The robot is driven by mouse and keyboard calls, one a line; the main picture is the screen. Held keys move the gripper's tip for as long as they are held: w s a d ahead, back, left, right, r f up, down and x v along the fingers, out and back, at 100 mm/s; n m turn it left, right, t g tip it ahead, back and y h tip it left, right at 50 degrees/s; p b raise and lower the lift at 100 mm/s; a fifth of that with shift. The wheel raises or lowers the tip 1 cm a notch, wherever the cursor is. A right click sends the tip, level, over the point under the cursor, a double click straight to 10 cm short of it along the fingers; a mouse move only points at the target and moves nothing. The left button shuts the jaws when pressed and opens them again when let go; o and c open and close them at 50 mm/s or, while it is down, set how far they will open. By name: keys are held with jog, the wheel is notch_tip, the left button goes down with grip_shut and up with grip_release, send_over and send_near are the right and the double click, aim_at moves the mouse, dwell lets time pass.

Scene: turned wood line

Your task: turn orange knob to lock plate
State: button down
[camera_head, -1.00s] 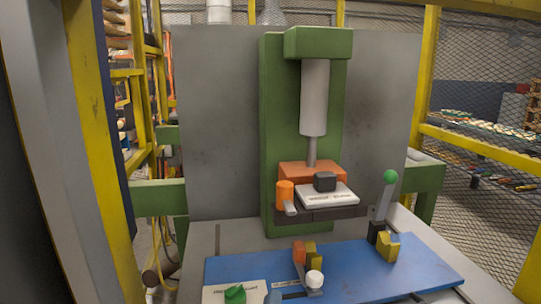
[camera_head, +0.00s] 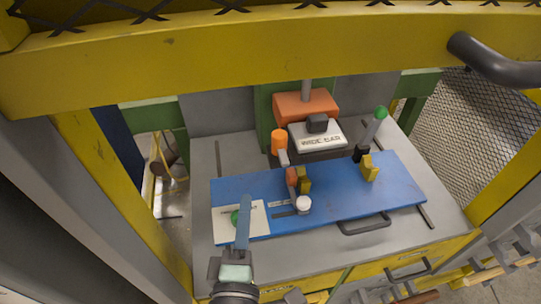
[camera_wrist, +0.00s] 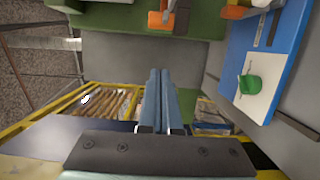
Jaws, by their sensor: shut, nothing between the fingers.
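An orange knob (camera_head: 278,142), a short upright cylinder with a grey lever at its foot, stands at the front left of the press's orange block (camera_head: 306,104). A pale lettered plate (camera_head: 318,137) with a dark block on it lies right of the knob. My gripper (camera_head: 245,198) is shut and empty, over the left end of the blue board, in front of the knob and apart from it. Its two fingers also show pressed together in the wrist view (camera_wrist: 160,72). Orange parts show at the top of the wrist view, but I cannot tell which is the knob.
The blue board (camera_head: 335,208) carries an orange-and-yellow clamp (camera_head: 291,181), a white knob (camera_head: 304,204), a yellow block (camera_head: 369,168) and a card with a green knob (camera_wrist: 250,84). A green-tipped lever (camera_head: 376,124) stands right. A yellow beam (camera_head: 250,55) crosses above.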

jog(key=p, duration=0.2)
send_near(282, 150)
jog(key=w+a, duration=0.5)
jog(key=shift+w+d+p, duration=0.1)
jog(key=shift+d+p, duration=0.75)
jog(key=shift+p, duration=0.15)
jog(key=shift+w+d+p, duration=0.15)
jog(key=shift+d+p, duration=0.7)
jog(key=shift+p, duration=0.1)
jog(key=shift+r+p, duration=0.1)
jog(key=shift+p, duration=0.45)
